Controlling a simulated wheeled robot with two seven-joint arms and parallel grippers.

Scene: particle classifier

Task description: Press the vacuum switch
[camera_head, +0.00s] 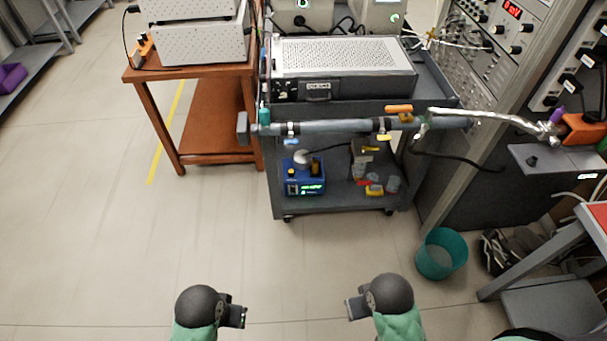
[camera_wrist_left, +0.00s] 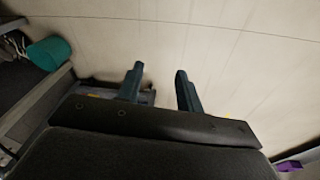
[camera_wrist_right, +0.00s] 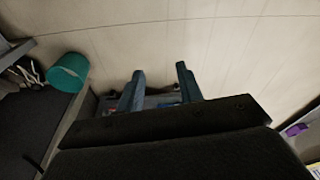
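A blue boxy unit with a green lit display, which looks like the vacuum pump (camera_head: 304,183), stands on the lower shelf of the grey cart (camera_head: 330,203). Its switch is too small to make out. My left gripper (camera_head: 236,316) and my right gripper (camera_head: 356,308) are low in the head view, over the floor and well short of the cart. Each wrist view shows two separated fingers with nothing between them, the left gripper (camera_wrist_left: 159,71) and the right gripper (camera_wrist_right: 160,71) both open.
A horizontal pipe with valves (camera_head: 340,126) runs across the cart's front above the lower shelf. A brown table (camera_head: 213,110) stands left. A teal bin (camera_head: 441,254) and an instrument rack (camera_head: 480,70) are at right. Floor between my grippers and the cart is clear.

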